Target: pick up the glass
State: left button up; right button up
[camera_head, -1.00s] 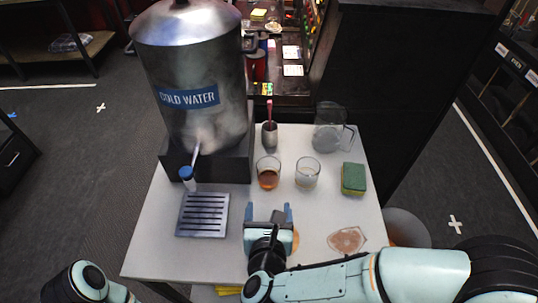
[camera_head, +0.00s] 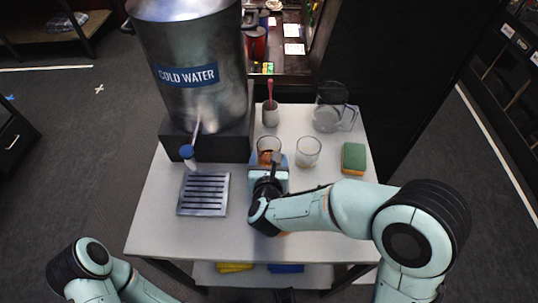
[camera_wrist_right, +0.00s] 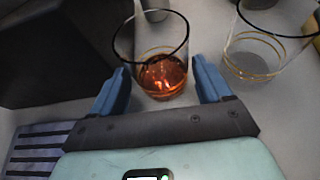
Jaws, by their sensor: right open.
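A glass with amber liquid (camera_head: 268,145) stands upright on the white table, right of the dispenser. In the right wrist view this glass (camera_wrist_right: 163,72) is centred just ahead of and partly between the blue fingers. My right gripper (camera_head: 269,162) is open and low at the near side of this glass; I cannot tell whether a finger touches it. A second, seemingly empty glass (camera_head: 308,152) stands just to its right, and it also shows in the right wrist view (camera_wrist_right: 265,50). My left arm shows at the lower left, but its gripper is out of view.
A steel cold water dispenser (camera_head: 195,75) stands on a dark base at the left, with a slotted drip tray (camera_head: 204,194) in front. A metal cup (camera_head: 270,116) with a red-handled tool and a glass pitcher (camera_head: 331,115) are behind. A green-yellow sponge (camera_head: 354,157) lies at the right.

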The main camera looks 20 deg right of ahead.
jog(key=shift+w+d+f, duration=0.1)
jog(key=shift+w+f, duration=0.05)
jog(key=shift+w, duration=0.2)
jog(key=shift+c, duration=0.3)
jog(key=c, duration=0.9)
notch_tip(320, 180, up, 20)
jog(key=p, duration=0.4)
